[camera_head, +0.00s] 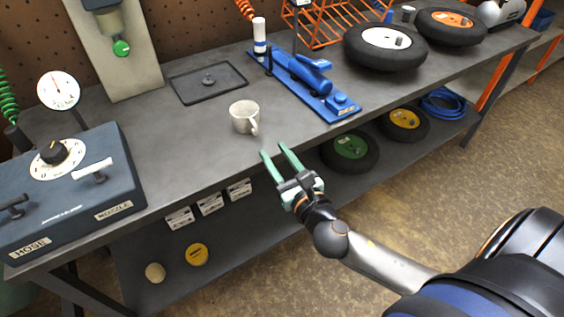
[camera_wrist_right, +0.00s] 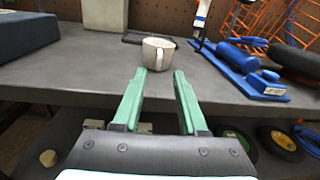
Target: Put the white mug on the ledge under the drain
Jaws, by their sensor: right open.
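The white mug (camera_head: 244,117) stands upright on the grey workbench near its front edge, its handle toward the front right. In the right wrist view the mug (camera_wrist_right: 157,53) is ahead, with its handle facing me between the fingertips. My right gripper (camera_head: 273,150) is open and empty, with green fingers pointing at the mug from the front; the fingers look apart from it. A metal panel (camera_head: 132,73) behind carries a fitting with a green knob (camera_head: 121,48), perhaps the drain. I cannot make out a clear ledge under it. My left gripper is not in view.
A black tray (camera_head: 183,94) lies behind the mug. A blue jack (camera_head: 318,88) is to its right, with tyres (camera_head: 356,54) and an orange rack beyond. A blue-grey box (camera_head: 104,199) with a gauge fills the left. The bench between box and mug is clear.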

